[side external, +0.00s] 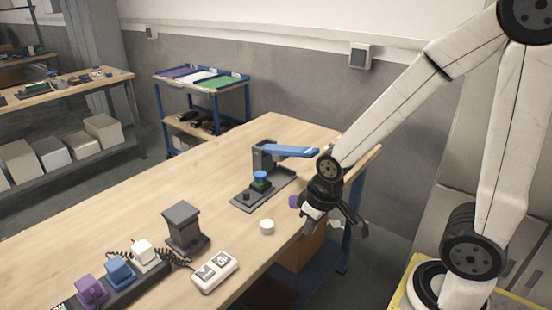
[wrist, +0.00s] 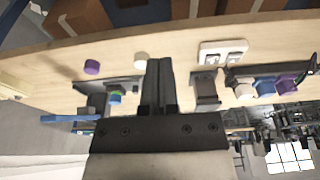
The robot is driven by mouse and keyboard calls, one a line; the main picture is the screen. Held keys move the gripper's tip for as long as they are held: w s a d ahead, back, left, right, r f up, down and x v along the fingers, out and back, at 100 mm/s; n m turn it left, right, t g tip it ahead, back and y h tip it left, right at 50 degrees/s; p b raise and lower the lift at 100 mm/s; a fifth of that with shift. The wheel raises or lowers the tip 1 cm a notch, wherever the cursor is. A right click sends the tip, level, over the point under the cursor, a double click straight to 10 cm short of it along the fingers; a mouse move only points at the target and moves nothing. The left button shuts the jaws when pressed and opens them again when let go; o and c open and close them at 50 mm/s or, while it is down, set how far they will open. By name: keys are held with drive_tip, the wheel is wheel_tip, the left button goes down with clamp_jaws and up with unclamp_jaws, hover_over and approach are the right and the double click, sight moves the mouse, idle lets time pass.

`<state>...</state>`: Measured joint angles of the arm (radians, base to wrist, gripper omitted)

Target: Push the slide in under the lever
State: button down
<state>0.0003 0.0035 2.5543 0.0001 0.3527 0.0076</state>
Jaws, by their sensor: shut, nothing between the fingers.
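A blue lever (side external: 291,150) sticks out to the right from a dark grey post (side external: 264,157) on a dark base plate (side external: 240,203). I cannot tell for sure which part is the slide. The lever also shows at the left of the wrist view (wrist: 66,118), with the stack (wrist: 115,98). My gripper (side external: 352,218) is shut and empty, to the right of the plate by the table's edge; its fingers show in the wrist view (wrist: 160,68).
A white cylinder (side external: 267,227) and a purple one (side external: 294,201) stand near the table's right edge. A grey block on a base (side external: 184,226), a white switch box (side external: 214,271) and a strip with purple, blue and white plugs (side external: 120,272) occupy the near table.

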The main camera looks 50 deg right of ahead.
sight(260, 174)
drive_tip(key=w+d+f+m+g, duration=0.1)
drive_tip(key=w+d+m, duration=0.2)
drive_tip(key=w+m, duration=0.5)
drive_tip(key=w+d+f+m, duration=0.2)
drive_tip(key=w+m, duration=0.6)
drive_tip(key=w, duration=0.4)
drive_tip(key=w+d+f+m+g, duration=0.1)
drive_tip(key=w+d+m, duration=0.3)
drive_tip(key=w+m, duration=0.4)
drive_tip(key=w+f, duration=0.1)
drive_tip(key=w, duration=0.2)
drive_tip(key=shift+d+f+g, duration=0.2)
drive_tip(key=shift+f+g, duration=0.05)
drive_tip(key=shift+g, duration=0.05)
drive_tip(key=shift+w+f, duration=0.1)
drive_tip(key=shift+f, duration=0.3)
drive_tip(key=shift+f, duration=3.1)
drive_tip(key=shift+d, duration=5.35)
drive_tip(key=shift+a, duration=0.25)
